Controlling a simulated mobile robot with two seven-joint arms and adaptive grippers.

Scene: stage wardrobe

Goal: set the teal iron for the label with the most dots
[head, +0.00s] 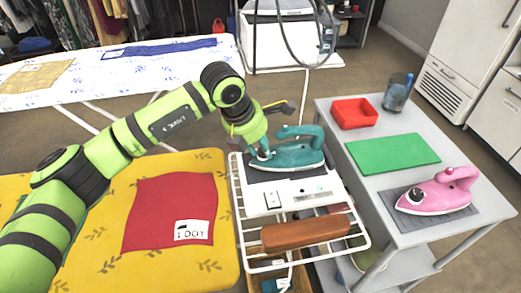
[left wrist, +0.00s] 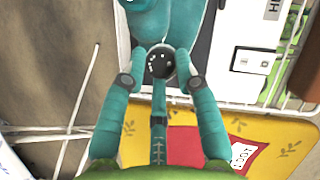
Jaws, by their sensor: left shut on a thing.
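The teal iron (head: 290,155) rests on a dark pad on the white wire rack at the end of the yellow ironing board. My left gripper (head: 262,152) is at the iron's left end. In the left wrist view the fingers of my left gripper (left wrist: 160,72) are shut on the iron's round black dial (left wrist: 160,62), which has small white marks. Its exact setting cannot be read. A red cloth (head: 165,205) lies on the yellow board with a white label (head: 192,230) that seems to read "1 DOT". My right gripper is not in view.
A brown wooden block (head: 305,233) lies on the front of the rack (head: 245,240). A grey table (head: 395,230) at right holds a pink iron (head: 438,192), a green mat (head: 393,153) and a red tray (head: 354,113). Blue (head: 160,47) and yellow (head: 38,74) cloths lie on the rear board.

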